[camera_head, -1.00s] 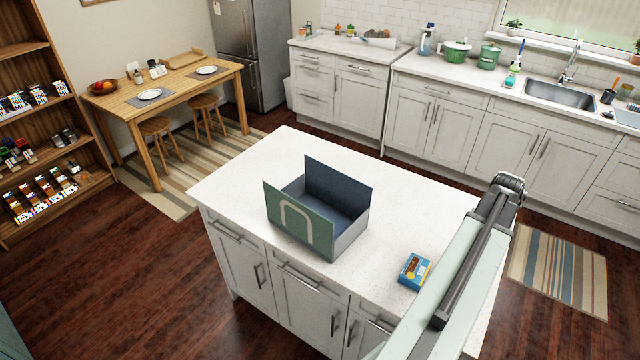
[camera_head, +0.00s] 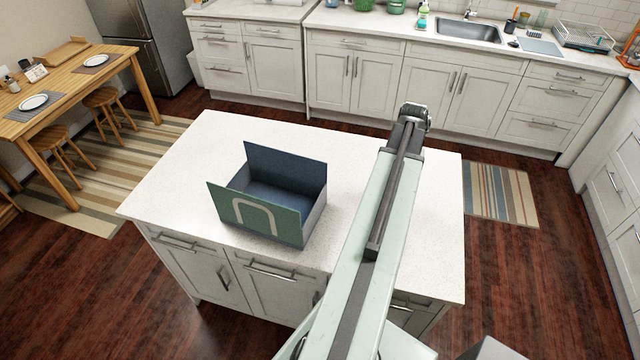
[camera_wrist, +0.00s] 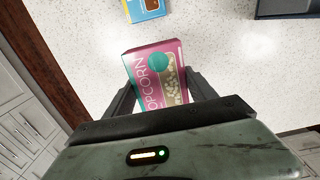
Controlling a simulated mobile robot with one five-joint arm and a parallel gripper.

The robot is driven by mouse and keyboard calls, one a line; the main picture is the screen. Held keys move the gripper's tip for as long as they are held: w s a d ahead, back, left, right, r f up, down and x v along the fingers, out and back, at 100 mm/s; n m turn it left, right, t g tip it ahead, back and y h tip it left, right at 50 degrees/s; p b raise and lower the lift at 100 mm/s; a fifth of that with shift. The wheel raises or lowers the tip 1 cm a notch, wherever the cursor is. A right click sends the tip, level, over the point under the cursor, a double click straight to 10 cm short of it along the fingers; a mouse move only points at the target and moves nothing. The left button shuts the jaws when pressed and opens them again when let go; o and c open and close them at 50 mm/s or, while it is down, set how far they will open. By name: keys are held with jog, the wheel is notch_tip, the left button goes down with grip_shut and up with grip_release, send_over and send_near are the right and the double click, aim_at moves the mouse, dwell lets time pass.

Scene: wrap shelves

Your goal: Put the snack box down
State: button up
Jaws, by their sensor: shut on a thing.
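The snack box is a pink and teal popcorn box (camera_wrist: 157,75) in the wrist view. My gripper (camera_wrist: 160,95) is shut on it, one finger on each side. The box is held with its printed face towards the wrist camera, over the white island top (camera_wrist: 216,40). I cannot tell how high it is above the top. In the head view my arm reaches over the right part of the island (camera_head: 165,190), and the gripper's fingers and the popcorn box are hidden.
An open green and dark blue box (camera_head: 262,215) stands on the island, left of my arm. A blue and yellow packet (camera_wrist: 146,8) lies on the top beyond the popcorn box. The island's left part is bare. Dark wooden floor lies past its edge.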

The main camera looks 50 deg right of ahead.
jog(key=f+b, duration=1)
jog(key=shift+s+f, duration=0.2)
jog(key=shift+f, duration=0.05)
jog(key=shift+r, duration=0.25)
jog(key=shift+f, duration=0.2)
jog(key=o, duration=1.5)
jog(key=shift+c, duration=0.2)
jog(key=shift+r, duration=0.1)
notch_tip(320, 180, up, 12)
jog(key=p, duration=1.2)
jog(key=shift+r, duration=0.25)
jog(key=shift+f, duration=0.15)
